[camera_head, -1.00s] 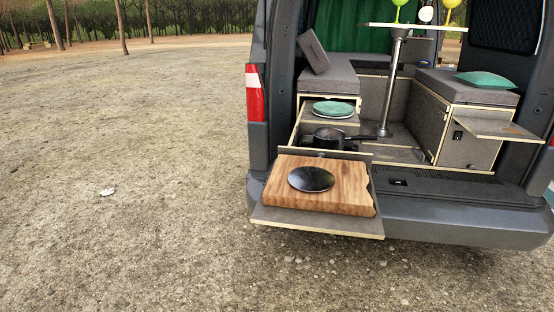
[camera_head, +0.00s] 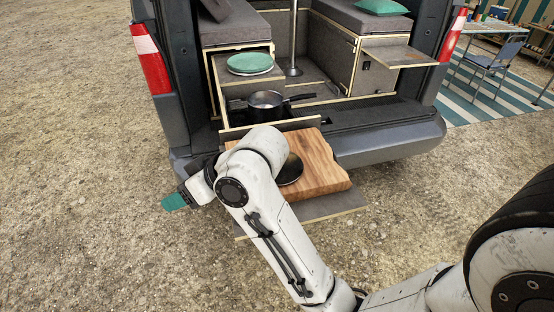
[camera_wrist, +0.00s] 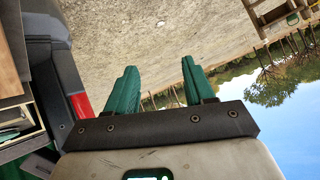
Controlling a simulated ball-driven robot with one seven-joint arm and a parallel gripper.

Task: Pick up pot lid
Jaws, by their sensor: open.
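The dark round pot lid (camera_head: 291,169) lies on the wooden cutting board (camera_head: 318,166) on the pulled-out tailgate drawer. My arm hides its left part in the head view. My gripper (camera_head: 174,202) is left of the board, beyond the drawer's edge, pointing left and away from the lid. In the wrist view my gripper (camera_wrist: 160,92) has two green fingers standing apart with nothing between them. The lid does not show in the wrist view.
A black pot (camera_head: 266,105) with a handle stands behind the board. Plates (camera_head: 250,64) sit on the shelf behind it. The van's bumper (camera_head: 390,145) runs to the right. A folding chair (camera_head: 497,62) stands at the far right. The ground at left is clear.

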